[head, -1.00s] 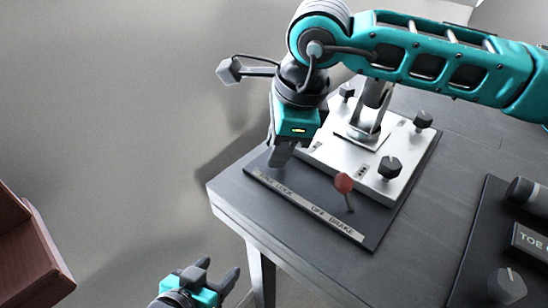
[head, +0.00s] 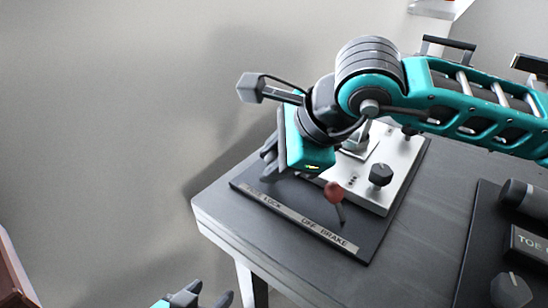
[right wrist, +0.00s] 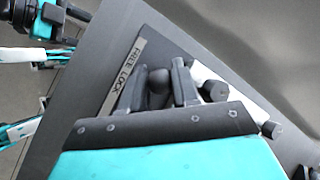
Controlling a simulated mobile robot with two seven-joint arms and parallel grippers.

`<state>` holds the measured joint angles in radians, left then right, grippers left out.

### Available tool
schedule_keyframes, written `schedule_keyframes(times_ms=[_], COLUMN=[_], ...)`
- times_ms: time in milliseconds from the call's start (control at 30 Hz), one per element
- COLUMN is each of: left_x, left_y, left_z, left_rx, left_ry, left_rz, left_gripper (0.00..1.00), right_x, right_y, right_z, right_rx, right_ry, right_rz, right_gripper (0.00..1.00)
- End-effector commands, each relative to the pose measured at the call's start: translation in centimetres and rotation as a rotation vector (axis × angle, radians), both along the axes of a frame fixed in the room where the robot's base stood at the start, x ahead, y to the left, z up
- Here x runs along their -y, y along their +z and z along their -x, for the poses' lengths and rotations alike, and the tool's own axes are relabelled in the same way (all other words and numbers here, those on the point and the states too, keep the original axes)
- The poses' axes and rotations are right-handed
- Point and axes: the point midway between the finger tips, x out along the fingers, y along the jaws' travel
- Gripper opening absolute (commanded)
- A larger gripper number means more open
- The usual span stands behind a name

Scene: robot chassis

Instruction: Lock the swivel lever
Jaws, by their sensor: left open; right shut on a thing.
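The swivel lever stands by the FREE LOCK label at the left end of the dark panel (head: 362,245). In the head view my right gripper (head: 268,156) hides it. In the right wrist view its dark rounded knob (right wrist: 157,86) sits between the two fingers of my right gripper (right wrist: 158,80), which is shut on it. The label strip (right wrist: 124,76) runs beside the fingers. My left gripper (head: 210,294) is open and empty, low at the bottom edge of the head view, away from the panel.
A red-knobbed lever (head: 334,192) stands by the OFF BRAKE label, close to my right gripper. A light metal plate with black knobs (head: 381,174) lies behind it. Another dark panel (head: 480,250) is at the right. The table's front left (head: 225,228) is bare.

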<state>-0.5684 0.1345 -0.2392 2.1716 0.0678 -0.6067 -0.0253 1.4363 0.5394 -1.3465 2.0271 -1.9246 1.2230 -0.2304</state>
Motion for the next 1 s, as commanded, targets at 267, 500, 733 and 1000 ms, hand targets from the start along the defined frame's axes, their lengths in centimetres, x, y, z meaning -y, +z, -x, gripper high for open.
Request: schedule_keyframes(times_ms=[267,500,733,1000], left_x=[0.0,0.0,-0.1,-0.3], left_y=[0.0,0.0,0.3,1.4], left_z=[0.0,0.0,0.0,-0.2], left_rx=[0.000,0.000,0.001,0.014], left_ry=[0.000,0.001,0.001,0.008], left_rz=[0.000,-0.001,-0.002,-0.003], left_gripper=[0.61,0.61,0.61,0.61], right_x=[0.0,0.0,0.5,3.1], right_y=[0.0,0.0,1.0,5.6], right_z=[0.0,0.0,0.3,2.1], right_rx=[0.001,0.001,0.001,0.004], right_ry=[0.000,0.000,0.000,-0.002], right_rz=[0.001,0.001,0.001,0.000], right_gripper=[0.46,0.56,0.56,0.56])
